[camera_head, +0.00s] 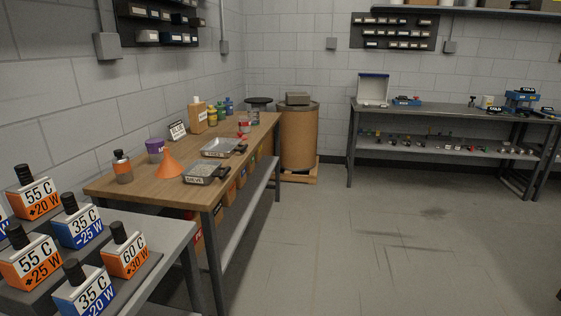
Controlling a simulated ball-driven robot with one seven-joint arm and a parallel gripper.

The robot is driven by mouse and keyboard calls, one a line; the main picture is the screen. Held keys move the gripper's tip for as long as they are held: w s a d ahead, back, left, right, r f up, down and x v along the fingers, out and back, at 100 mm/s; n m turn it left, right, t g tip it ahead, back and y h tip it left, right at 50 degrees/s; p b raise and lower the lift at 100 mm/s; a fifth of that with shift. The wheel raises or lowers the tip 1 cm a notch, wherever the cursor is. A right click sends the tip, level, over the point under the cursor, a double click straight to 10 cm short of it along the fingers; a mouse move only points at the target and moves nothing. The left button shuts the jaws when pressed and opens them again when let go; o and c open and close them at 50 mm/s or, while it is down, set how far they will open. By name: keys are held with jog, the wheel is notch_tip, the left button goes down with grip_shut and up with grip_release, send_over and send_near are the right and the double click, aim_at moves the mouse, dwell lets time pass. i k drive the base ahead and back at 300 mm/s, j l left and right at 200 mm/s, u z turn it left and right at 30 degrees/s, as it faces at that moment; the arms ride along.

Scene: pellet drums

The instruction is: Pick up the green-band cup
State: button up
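Several small cups or jars stand in a row near the far end of the wooden table (140,185), by the left wall. One of them looks green (221,109), between a yellow one (212,115) and a blue one (229,104). They are small in the picture, and I cannot tell whether the green one is the green-band cup. A red and white item (244,122) stands to their right. My gripper is not in view.
An orange funnel (168,166), a purple tub (155,150), a bottle (122,166) and two sieve trays (204,173) (219,147) occupy the table. Temperature-labelled blocks (133,261) crowd the near left bench. A brown drum (298,140) stands beyond. The floor (370,240) right is clear.

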aim_at(254, 112)
jog(key=i, duration=3.85)
